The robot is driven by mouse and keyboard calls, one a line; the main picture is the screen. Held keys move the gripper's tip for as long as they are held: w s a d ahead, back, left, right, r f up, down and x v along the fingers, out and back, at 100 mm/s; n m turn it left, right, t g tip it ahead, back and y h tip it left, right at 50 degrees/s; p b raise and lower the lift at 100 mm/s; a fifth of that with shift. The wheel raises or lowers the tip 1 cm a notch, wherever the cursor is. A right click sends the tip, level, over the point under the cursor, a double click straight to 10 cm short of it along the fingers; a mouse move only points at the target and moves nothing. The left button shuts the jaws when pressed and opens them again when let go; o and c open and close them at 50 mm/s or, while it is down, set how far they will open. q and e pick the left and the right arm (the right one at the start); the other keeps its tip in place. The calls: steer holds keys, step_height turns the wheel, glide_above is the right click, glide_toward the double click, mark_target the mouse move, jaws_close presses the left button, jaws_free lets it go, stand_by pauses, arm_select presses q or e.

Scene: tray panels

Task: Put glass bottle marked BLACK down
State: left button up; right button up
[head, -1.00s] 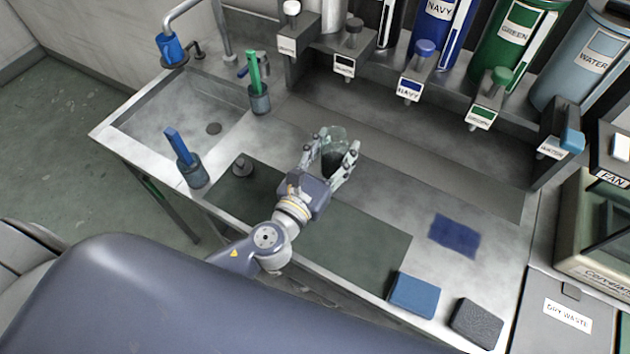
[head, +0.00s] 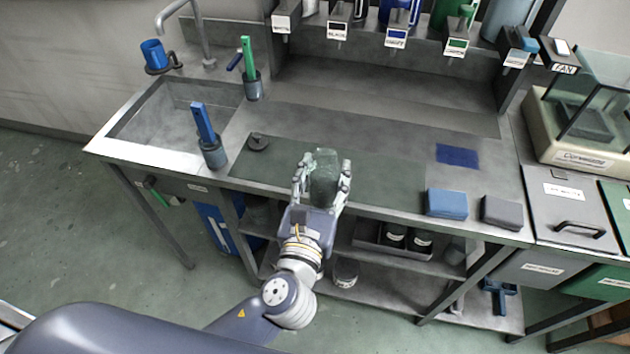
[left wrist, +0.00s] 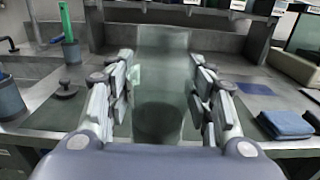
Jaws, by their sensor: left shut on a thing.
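My left gripper (head: 321,186) is shut on a clear glass bottle (head: 324,172) at the front part of the bench. The bottle stands between the two fingers and looks upright, with dark contents low down. In the left wrist view the bottle (left wrist: 162,80) fills the gap between the fingers of the gripper (left wrist: 163,92). I see no readable marking on it. I cannot tell whether its base touches the dark green mat (head: 385,178) or is a little above it. My right gripper is not in view.
A blue sponge (head: 446,203) and a grey pad (head: 502,212) lie at the front edge, right of the mat. A blue cloth (head: 457,155) lies behind them. A sink (head: 170,117) is at left, with brush holders (head: 213,154) beside it. Labelled dispensers (head: 338,22) line the back.

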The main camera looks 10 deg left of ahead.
arm_select(q)
steer(key=w+a+f, duration=0.1)
steer(key=w+a, duration=0.2)
steer(key=w, duration=0.1)
steer(key=w+a+f, duration=0.2)
steer(key=w+a, duration=0.1)
steer(key=w, duration=0.1)
steer(key=w+a+f+p, duration=0.1)
steer(key=w+a, duration=0.3)
steer(key=shift+w+f, duration=0.25)
steer(key=shift+f, duration=0.4)
steer(key=o, duration=1.4)
steer(key=shift+d+f, duration=0.1)
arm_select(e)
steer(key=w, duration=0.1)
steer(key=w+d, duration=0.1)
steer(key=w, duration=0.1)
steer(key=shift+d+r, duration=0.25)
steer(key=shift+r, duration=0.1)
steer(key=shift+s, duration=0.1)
